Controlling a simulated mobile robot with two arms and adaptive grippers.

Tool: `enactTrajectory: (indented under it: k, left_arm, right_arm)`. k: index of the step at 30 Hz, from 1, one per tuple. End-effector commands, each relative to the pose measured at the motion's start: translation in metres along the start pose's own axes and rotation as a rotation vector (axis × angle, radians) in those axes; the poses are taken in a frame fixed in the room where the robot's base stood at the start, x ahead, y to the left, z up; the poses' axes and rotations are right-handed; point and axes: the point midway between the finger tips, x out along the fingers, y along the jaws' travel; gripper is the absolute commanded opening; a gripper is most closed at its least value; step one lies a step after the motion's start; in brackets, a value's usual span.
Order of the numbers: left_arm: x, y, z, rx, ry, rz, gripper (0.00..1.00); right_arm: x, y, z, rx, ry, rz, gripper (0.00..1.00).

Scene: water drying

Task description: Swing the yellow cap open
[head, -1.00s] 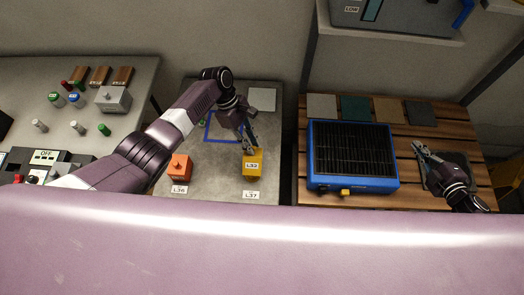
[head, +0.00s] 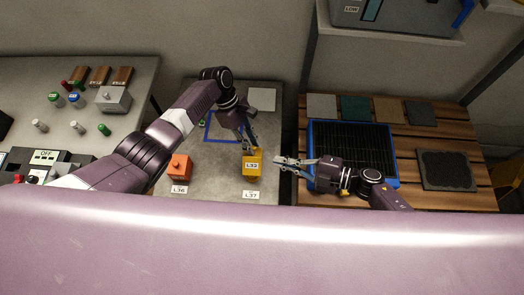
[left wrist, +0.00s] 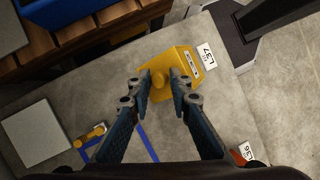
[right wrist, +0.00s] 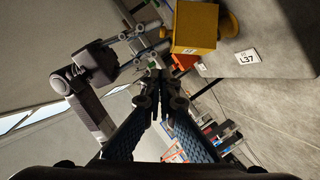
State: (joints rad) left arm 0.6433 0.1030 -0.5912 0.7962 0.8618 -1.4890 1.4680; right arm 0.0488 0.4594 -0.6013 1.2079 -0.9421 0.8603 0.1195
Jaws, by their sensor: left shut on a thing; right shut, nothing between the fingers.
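An orange box (head: 179,168) stands left on the same table. A blue-framed grill (head: 312,140) is partly behind my right arm. A dark pad (head: 446,170) lies at the right of the wooden table. A gap separates the two tables.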

Motion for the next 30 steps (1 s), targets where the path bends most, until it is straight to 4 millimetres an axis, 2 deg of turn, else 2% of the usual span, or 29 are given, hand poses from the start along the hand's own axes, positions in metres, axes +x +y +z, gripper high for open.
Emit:
enactTrajectory:
  k: [1,7,15,30]
  left_arm:
    - [0.01,-0.003,-0.003,-0.002,0.006,-0.002,0.0]
    - [0.01,-0.003,-0.003,-0.002,0.006,-0.002,0.0]
    - [0.01,-0.003,-0.004,-0.002,0.006,-0.002,0.0]
    - [0.01,-0.003,-0.003,-0.003,0.006,-0.002,0.0]
  right_arm:
    - [0.014,-0.001,0.001,0.002,0.002,0.003,0.0]
    - [0.058,-0.001,0.001,0.001,0.001,0.002,0.0]
    - [0.075,-0.001,0.023,0.001,-0.004,0.001,0.0]
    - [0.083,-0.002,0.03,0.0,-0.002,0.001,0.0]
